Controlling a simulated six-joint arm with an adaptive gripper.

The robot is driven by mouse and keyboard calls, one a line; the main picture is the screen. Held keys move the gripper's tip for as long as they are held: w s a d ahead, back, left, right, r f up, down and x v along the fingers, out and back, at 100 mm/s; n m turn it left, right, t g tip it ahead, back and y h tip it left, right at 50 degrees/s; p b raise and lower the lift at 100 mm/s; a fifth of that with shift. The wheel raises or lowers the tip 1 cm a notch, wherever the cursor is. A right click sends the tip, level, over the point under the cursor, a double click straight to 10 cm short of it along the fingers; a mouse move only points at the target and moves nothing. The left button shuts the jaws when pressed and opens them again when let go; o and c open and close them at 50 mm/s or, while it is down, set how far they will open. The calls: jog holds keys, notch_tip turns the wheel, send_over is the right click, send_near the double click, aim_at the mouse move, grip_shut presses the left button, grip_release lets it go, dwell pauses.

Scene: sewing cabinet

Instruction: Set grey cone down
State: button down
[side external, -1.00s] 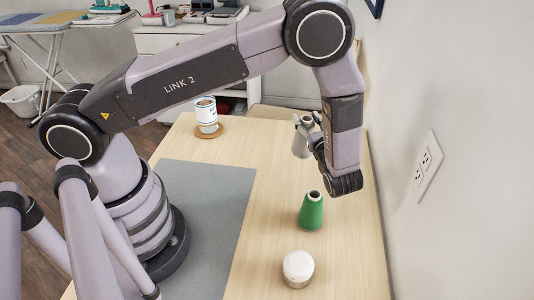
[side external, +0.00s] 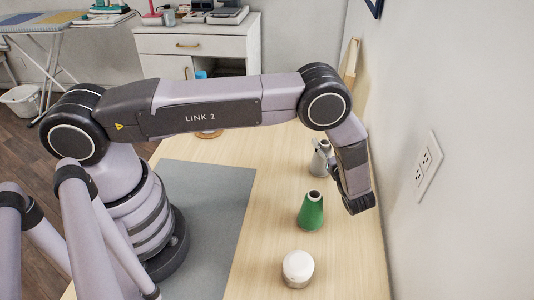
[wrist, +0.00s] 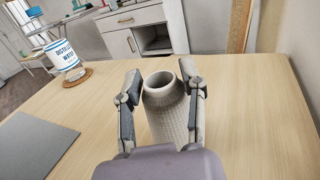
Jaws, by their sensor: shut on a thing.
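The grey cone (side external: 319,159) is upright behind the green cone in the side external view. In the wrist view the grey cone (wrist: 165,108) stands between the two fingers, with its open top facing up. My gripper (side external: 333,165) is shut on the grey cone from the side; it also shows in the wrist view (wrist: 161,92). The cone's base is low, at or close to the wooden table (side external: 268,230); I cannot tell whether it touches. My gripper hides part of the cone.
A green cone (side external: 311,212) and a white round-topped object (side external: 298,268) stand in front of the grey cone. A grey mat (side external: 215,200) lies left. The wall with an outlet (side external: 428,168) is close on the right. A labelled can (wrist: 62,55) stands on a coaster (wrist: 78,77).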

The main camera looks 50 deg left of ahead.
jog(key=c, duration=0.6)
grip_release()
jog(key=shift+f, duration=0.1)
jog(key=shift+d, duration=0.25)
jog(key=v, duration=1.1)
jog(key=shift+s+d, duration=0.15)
jog(key=shift+d, duration=0.1)
